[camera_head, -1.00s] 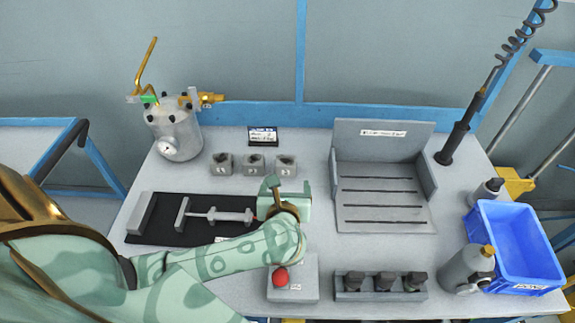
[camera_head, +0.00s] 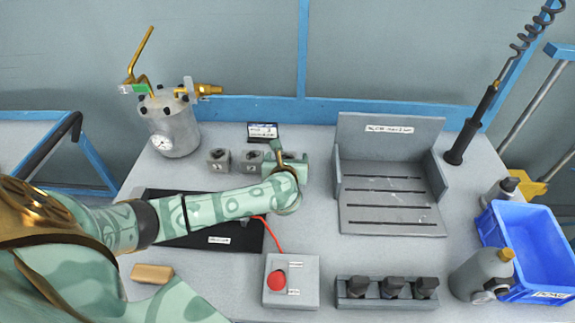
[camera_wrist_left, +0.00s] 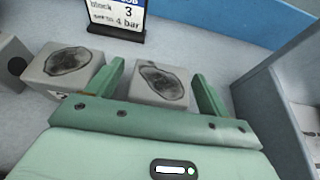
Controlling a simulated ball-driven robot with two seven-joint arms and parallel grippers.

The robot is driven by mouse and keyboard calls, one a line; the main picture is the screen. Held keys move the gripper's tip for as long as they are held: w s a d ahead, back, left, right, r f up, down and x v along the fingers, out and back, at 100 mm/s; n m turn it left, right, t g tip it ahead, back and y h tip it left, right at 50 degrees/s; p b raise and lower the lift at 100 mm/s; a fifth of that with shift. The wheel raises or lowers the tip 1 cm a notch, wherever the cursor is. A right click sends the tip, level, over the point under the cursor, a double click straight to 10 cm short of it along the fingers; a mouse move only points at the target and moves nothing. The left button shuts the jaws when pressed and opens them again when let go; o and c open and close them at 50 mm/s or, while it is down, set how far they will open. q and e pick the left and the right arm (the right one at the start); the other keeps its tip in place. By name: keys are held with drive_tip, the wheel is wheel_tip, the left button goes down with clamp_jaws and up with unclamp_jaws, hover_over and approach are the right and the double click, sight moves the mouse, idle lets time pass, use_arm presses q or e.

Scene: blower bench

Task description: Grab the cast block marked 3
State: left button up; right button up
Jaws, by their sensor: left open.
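Three grey cast blocks stand in a row at the back of the bench. The left one (camera_head: 218,159) and middle one (camera_head: 249,160) show in the head view; the right one is mostly hidden by my left gripper (camera_head: 285,165). In the left wrist view, my open left gripper (camera_wrist_left: 158,68) has one finger on each side of the rightmost block (camera_wrist_left: 160,84), holding nothing. The middle block (camera_wrist_left: 65,70) is just left of the left finger. The rightmost block's number is not visible. My right gripper is out of view.
A small sign (camera_wrist_left: 117,14) behind the blocks reads block 3, 4 bar. A grey fixture (camera_head: 390,222) stands right of the gripper. A pressure pot (camera_head: 172,125) is at the left back. A red-button box (camera_head: 291,290) and blue bin (camera_head: 530,240) are nearer and right.

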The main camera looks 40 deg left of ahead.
use_arm(q)
drive_tip(key=shift+r, duration=0.1)
drive_tip(key=c, duration=1.3)
